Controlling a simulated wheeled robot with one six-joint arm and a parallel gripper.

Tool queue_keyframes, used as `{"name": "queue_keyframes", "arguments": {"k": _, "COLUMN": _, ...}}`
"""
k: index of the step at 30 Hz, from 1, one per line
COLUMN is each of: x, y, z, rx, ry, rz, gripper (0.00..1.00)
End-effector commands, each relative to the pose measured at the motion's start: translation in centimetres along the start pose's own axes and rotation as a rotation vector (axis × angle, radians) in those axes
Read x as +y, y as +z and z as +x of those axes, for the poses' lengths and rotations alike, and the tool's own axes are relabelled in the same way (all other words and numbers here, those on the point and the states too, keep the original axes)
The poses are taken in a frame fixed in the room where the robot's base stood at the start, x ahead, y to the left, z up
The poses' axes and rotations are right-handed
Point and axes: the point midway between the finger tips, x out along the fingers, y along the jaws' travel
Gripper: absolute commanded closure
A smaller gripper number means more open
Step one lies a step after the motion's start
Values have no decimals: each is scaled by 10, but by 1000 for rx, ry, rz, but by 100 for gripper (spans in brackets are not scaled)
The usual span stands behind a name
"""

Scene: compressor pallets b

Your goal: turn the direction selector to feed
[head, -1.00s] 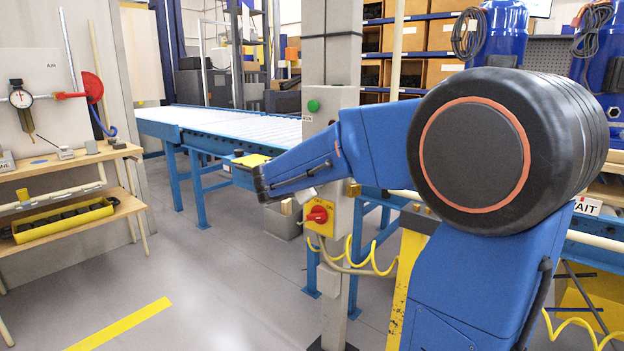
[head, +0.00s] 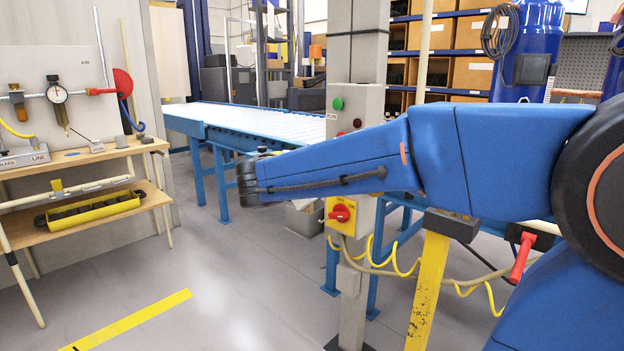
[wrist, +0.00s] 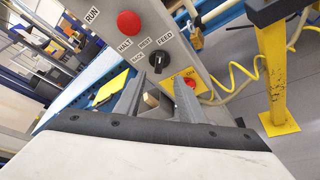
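The direction selector (wrist: 159,61) is a black knob on a grey control panel (wrist: 178,33) in the wrist view. The labels BACK, REST and FEED surround it; I cannot tell surely which one it points to. My gripper (wrist: 157,90) has its two grey fingers spread apart with nothing gripped between them. The fingertips are near the panel's lower part, with the selector between and just beyond them in the picture. In the head view the panel (head: 368,105) is on a grey post, and my arm covers the selector.
A red HALT button (wrist: 129,23) is beside the selector. A red switch on a yellow plate (head: 341,212) is lower on the post, with yellow coiled cable. A yellow post (head: 428,290) stands to the right. A blue roller conveyor (head: 215,125) runs behind. Floor at left is clear.

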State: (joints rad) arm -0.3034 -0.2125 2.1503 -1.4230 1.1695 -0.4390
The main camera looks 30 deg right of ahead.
Motion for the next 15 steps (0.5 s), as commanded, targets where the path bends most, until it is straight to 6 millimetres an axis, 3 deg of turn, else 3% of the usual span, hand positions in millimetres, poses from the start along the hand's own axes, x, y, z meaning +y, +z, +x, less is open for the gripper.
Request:
{"name": "queue_keyframes", "arguments": {"k": 6, "x": 0, "y": -1, "z": -26, "rx": 2, "ry": 2, "rz": -1, "gripper": 64}}
{"name": "queue_keyframes", "arguments": {"k": 15, "x": 0, "y": 0, "z": -38, "rx": 0, "ry": 0, "rz": 0, "gripper": 64}}
